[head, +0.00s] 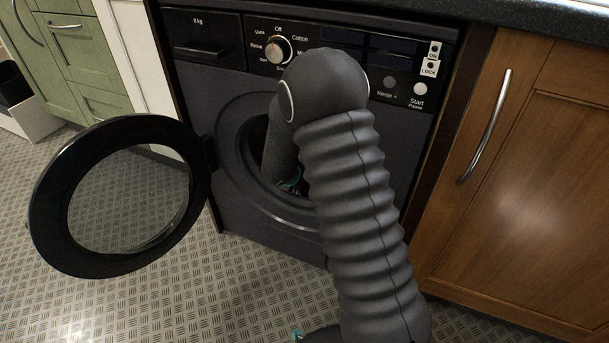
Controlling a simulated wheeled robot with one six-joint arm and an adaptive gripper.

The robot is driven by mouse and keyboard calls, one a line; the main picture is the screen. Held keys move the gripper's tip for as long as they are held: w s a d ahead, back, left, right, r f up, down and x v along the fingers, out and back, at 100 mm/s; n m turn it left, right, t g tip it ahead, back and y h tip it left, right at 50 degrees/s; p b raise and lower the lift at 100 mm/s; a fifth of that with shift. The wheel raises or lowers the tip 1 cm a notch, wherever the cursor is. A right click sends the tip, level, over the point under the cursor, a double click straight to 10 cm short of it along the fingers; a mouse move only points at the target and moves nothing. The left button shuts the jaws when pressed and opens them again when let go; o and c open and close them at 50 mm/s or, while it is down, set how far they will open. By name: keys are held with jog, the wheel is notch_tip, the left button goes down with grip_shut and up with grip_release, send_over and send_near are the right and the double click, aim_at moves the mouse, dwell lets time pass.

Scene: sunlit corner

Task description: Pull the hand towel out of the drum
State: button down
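The washing machine (240,180) is dark grey, and its round door (48,215) stands wide open to the left. My arm bends over in front of the machine and its end reaches into the drum opening (257,140). A small bit of green shows low in the opening, by the end of my arm; I cannot tell whether it is the hand towel or a part of my gripper. The fingers of my gripper are hidden inside the drum and behind my arm. No hand towel can be clearly made out.
A wooden cupboard (530,200) with a metal handle (487,125) stands close on the right. Green drawers (85,60) are at the back left. A dark worktop (500,10) runs above the machine. The patterned floor (150,300) is clear at the front left.

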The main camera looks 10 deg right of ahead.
jog(key=s+a+b, duration=0.1)
jog(key=s+a, duration=0.8)
jog(key=s, duration=0.4)
jog(key=s+a, duration=1)
jog(key=s, duration=0.4)
jog(key=shift+a+b, duration=0.2)
jog(key=shift+b, duration=0.15)
